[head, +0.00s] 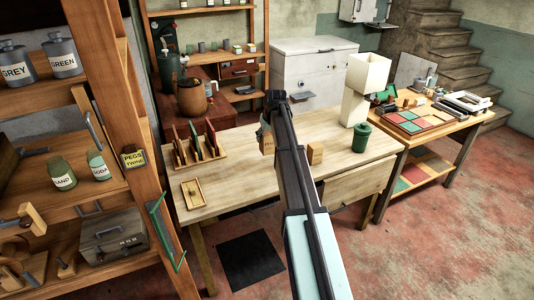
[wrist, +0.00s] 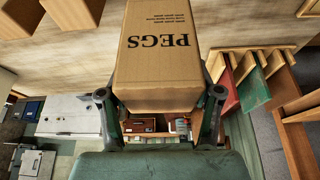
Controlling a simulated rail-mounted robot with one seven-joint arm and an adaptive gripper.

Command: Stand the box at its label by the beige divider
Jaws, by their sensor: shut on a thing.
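My gripper (head: 273,98) is shut on a brown cardboard box (head: 266,138) above the worktable. In the wrist view, my gripper (wrist: 159,95) has one finger at each side of the box (wrist: 158,55), whose printed word PEGS reads upside down. A wooden rack (head: 198,150) with upright coloured dividers stands on the table, left of the box. In the wrist view, the rack shows at right with a beige divider (wrist: 240,65), a red divider (wrist: 230,90) and a green divider (wrist: 255,92). I cannot make out a label at the rack.
Another small box (head: 315,153) stands on the table (head: 235,192), right of my gripper. A shallow wooden tray (head: 193,193) lies at front left.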

